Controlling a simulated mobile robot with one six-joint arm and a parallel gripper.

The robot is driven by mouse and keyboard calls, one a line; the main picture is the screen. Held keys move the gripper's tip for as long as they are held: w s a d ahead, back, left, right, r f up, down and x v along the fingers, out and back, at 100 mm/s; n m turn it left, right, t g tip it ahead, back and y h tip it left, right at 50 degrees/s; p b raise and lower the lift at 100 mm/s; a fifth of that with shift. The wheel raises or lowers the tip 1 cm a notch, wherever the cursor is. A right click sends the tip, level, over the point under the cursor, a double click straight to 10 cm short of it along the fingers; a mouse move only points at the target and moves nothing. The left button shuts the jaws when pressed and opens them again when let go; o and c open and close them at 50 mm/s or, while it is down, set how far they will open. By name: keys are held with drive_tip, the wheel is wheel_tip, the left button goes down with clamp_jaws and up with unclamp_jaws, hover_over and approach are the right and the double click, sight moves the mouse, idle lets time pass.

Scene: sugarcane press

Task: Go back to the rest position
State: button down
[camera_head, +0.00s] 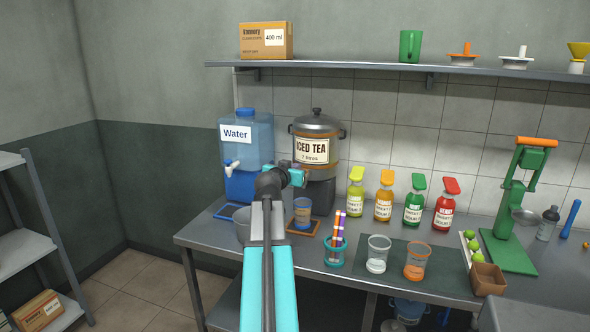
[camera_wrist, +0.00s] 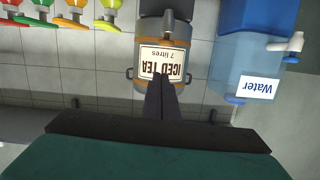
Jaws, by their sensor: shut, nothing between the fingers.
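My gripper (camera_wrist: 161,82) is shut and empty; its two dark fingers lie together in the wrist view. They point toward the iced tea urn (camera_wrist: 145,92), which appears upside down there. In the head view my gripper (camera_head: 297,176) is raised in front of the counter, and its fingertips are hard to make out. The urn (camera_head: 317,128) stands behind it on a dark base. A glass with an amber drink (camera_head: 302,211) stands in front of that base on a small brown tray (camera_head: 304,230), apart from my gripper.
A blue water dispenser (camera_head: 246,150) stands left of the urn. A cup of straws (camera_head: 334,252), two glasses, several syrup bottles (camera_head: 413,205) and a green press (camera_head: 510,215) fill the counter to the right. A wall shelf (camera_head: 350,67) runs above.

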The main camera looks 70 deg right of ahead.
drive_tip(key=w+a+f+n+t+y, duration=0.2)
drive_tip(key=w+a+f, duration=0.6)
drive_tip(key=w+f, duration=0.35)
drive_tip(key=w+a+f+n+t+y, duration=0.1)
drive_tip(key=w+a+f+n+y, duration=0.15)
drive_tip(key=w+a+f, duration=0.65)
drive_tip(key=w+a+f+n+g+y, duration=0.1)
drive_tip(key=w+a+f+n+y, duration=0.15)
drive_tip(key=a+f, duration=0.8)
drive_tip(key=w+a+f+n+y, duration=0.1)
drive_tip(key=w+a+f+y, duration=0.15)
drive_tip(key=a+f, duration=0.85)
drive_tip(key=s+a+f+n+g+y, duration=0.25)
drive_tip(key=s+a+f, duration=0.25)
drive_tip(key=a+f, duration=0.55)
drive_tip(key=s+a+f+n+g+y, duration=0.1)
drive_tip(key=s+a+f+n, duration=0.25)
drive_tip(key=a+f, duration=0.7)
drive_tip(key=s+a+f+n+g+y, duration=0.1)
drive_tip(key=s+a+f+n+g, duration=0.1)
drive_tip(key=s+a, duration=0.7)
drive_tip(key=s+a+f+n+g+y, duration=0.1)
drive_tip(key=s+a+f+g, duration=0.2)
drive_tip(key=s+a, duration=0.6)
drive_tip(key=s+f, duration=0.2)
drive_tip(key=s, duration=0.1)
drive_tip(key=shift+a+f+n+y, duration=0.2)
drive_tip(key=shift+a+n+y, duration=0.05)
drive_tip(key=shift+n+y, duration=0.15)
